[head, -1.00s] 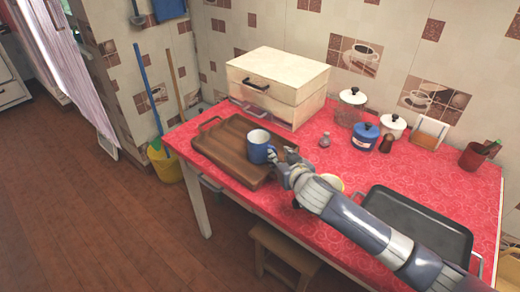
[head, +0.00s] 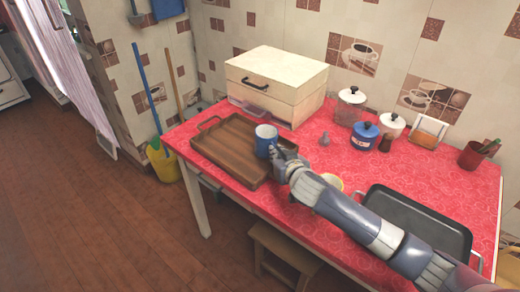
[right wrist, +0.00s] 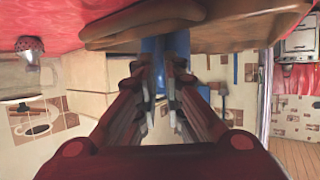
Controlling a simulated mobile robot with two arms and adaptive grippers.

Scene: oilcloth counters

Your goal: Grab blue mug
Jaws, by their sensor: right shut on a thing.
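The blue mug (head: 265,140) has a pale inside and stands upright at the right part of the brown wooden tray (head: 218,147). I cannot tell whether its base touches the tray. My right gripper (head: 278,157) is at the mug's right front side and is shut on it. In the right wrist view the two fingers (right wrist: 160,90) close on a blue piece of the mug (right wrist: 172,48), with the tray's brown edge behind. The gripper hides part of the mug in the head view. My left gripper is not in view.
A cream drawer box (head: 280,85) stands behind the tray. Lidded jars, a blue pot (head: 363,137) and a red cup (head: 472,155) stand at the back right. A black griddle pan (head: 420,218) lies at the right front, near my arm. A stool (head: 285,250) stands below the table's front edge.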

